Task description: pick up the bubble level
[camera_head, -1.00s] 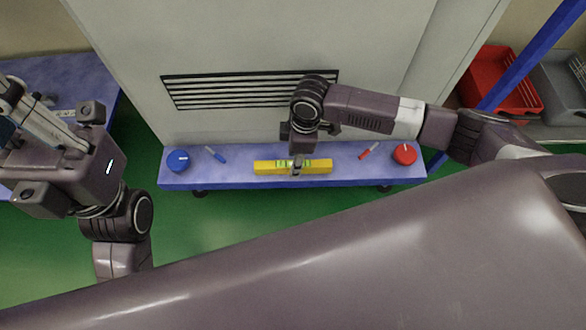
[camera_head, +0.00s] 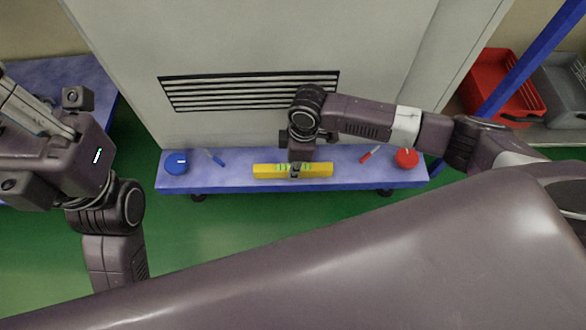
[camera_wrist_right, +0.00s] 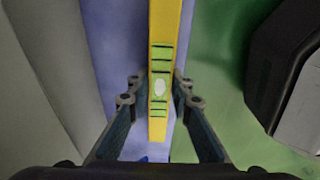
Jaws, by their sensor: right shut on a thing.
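The bubble level (camera_head: 265,170) is a yellow bar with pale green vials, lying lengthwise along the blue shelf near its front edge in the head view. My right gripper (camera_head: 295,171) comes down from above and is shut on its middle. In the right wrist view the yellow level (camera_wrist_right: 164,25) runs between the two fingers of the right gripper (camera_wrist_right: 158,94), which meet its sides by the vials. I cannot tell whether the level touches the shelf or is slightly above it. My left arm is at the left edge; its fingertips are not clearly seen.
The blue shelf (camera_head: 225,182) also holds a blue disc (camera_head: 176,162), a blue marker (camera_head: 214,157), a red marker (camera_head: 370,154) and a red disc (camera_head: 406,158). A grey vented panel (camera_head: 380,50) stands close behind. A red crate (camera_head: 500,95) is at right.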

